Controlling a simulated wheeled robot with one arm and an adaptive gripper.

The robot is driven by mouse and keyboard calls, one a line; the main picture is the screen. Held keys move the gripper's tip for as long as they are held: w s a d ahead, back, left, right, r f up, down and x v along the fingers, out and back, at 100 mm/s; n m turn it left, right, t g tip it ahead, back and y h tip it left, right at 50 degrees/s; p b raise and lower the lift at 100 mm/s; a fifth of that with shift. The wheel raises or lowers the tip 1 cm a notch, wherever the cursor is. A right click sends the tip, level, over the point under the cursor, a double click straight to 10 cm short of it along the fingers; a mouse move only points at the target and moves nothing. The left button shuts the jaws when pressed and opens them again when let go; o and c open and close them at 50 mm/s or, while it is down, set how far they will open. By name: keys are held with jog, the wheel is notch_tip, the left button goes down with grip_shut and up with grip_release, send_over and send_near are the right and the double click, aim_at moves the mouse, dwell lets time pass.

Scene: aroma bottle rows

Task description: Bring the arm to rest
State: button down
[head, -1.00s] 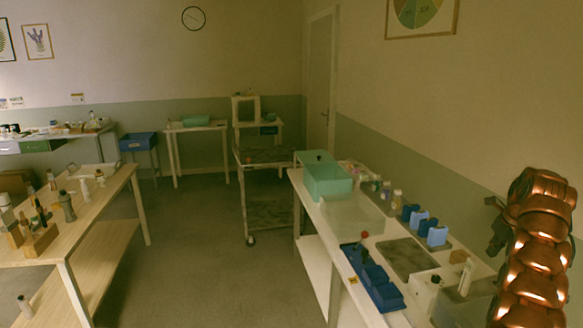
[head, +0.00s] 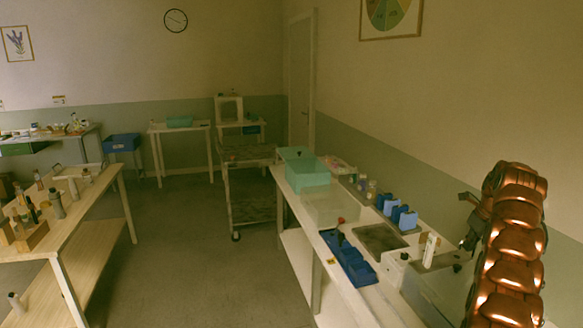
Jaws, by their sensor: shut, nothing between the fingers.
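My copper-coloured arm (head: 510,250) stands folded upright at the right edge of the head view. My gripper (head: 466,243) is the small dark part on the arm's left side, hanging downward. It is shut and empty, apart from the bottles, above the near right end of the white bench (head: 300,205). Its fingertips are small and dark in this view.
The bench holds a green bin (head: 308,177), a blue compartment tray (head: 347,262), blue holders (head: 397,214) and a dark mat (head: 380,238). A wooden table (head: 90,205) with bottles stands left. A cart (head: 250,190) stands behind. The floor (head: 190,270) between is clear.

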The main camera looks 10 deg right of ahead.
jog(key=s+a+r+n+g+y, duration=0.1)
jog(key=a+r+n, duration=0.25)
jog(key=a, duration=0.45)
jog(key=a+r+n, duration=0.3)
jog(key=a+n, duration=0.2)
jog(key=a, duration=0.3)
jog(key=s+a+r+n+g, duration=0.1)
jog(key=s+a+n, duration=0.35)
jog(key=a, duration=0.25)
jog(key=s+a+r+n, duration=0.1)
jog(key=s+a+n, duration=0.35)
jog(key=a, duration=0.25)
jog(key=s+a+f+n+g+b, duration=0.1)
jog(key=s+a+n, duration=0.35)
jog(key=s, duration=0.35)
jog(key=s+a+f+n+g, duration=0.1)
jog(key=s+a+n, duration=0.2)
jog(key=s+a, duration=0.4)
jog(key=s+a+f+n, duration=0.1)
jog(key=s+f+n, duration=0.1)
jog(key=s, duration=0.5)
jog(key=s+a+f+n, duration=0.1)
jog(key=s+f+n, duration=0.2)
jog(key=s, duration=0.4)
jog(key=s+a+f+n+h, duration=0.1)
jog(key=s+f+n, duration=0.1)
jog(key=s+n, duration=0.2)
jog(key=s, duration=0.3)
jog(key=shift+f+g, duration=0.25)
jog(key=shift+g, duration=0.15)
